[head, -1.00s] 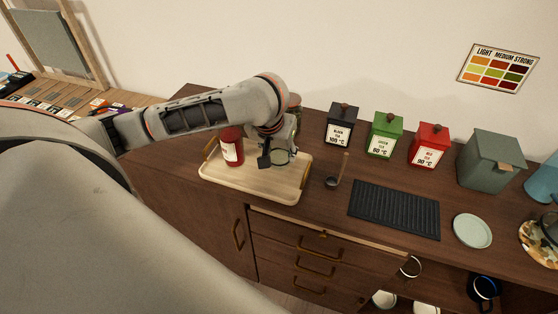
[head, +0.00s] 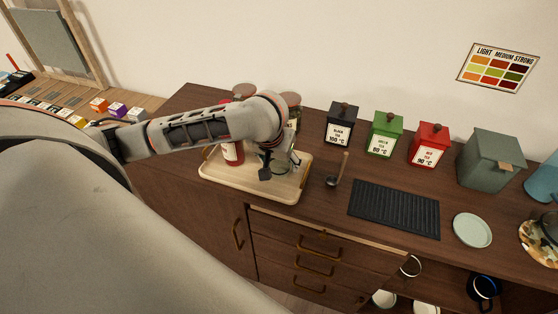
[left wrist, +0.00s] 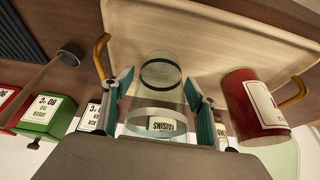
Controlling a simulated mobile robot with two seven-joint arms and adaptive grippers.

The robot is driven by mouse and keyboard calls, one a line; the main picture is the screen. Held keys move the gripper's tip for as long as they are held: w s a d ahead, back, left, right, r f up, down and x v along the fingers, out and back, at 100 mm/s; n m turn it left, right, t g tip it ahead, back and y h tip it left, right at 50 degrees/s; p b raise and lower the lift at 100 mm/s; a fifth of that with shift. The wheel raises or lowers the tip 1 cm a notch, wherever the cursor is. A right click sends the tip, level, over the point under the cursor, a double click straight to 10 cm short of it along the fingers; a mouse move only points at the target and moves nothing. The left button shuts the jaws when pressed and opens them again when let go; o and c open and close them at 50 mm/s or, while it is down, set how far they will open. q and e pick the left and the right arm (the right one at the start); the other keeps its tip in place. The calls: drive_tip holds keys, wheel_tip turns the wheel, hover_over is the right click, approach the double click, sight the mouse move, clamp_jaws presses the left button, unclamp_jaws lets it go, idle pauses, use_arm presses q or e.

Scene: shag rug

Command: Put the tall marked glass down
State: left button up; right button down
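The tall clear glass (left wrist: 158,92) with a dark ring around it stands upright on the wooden tray (left wrist: 225,35) in the left wrist view. My left gripper (left wrist: 160,88) has one teal-padded finger on each side of the glass, with a small gap showing beside it. In the head view the glass (head: 272,160) is partly hidden by my left gripper (head: 280,167), whose fingers are spread over the tray (head: 285,193). My right gripper is in neither view.
A red canister (head: 232,153) stands on the tray, left of the glass. Jars stand close behind my wrist. A scoop (head: 337,172), a black canister (head: 340,125), a green canister (head: 384,136) and a black mat (head: 395,209) are to the right.

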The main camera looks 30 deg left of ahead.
use_arm(q)
drive_tip(key=shift+r, duration=0.1)
drive_tip(key=shift+r, duration=0.35)
drive_tip(key=v, duration=1.1)
drive_tip(key=shift+s+r, duration=0.2)
drive_tip(key=shift+d, duration=0.1)
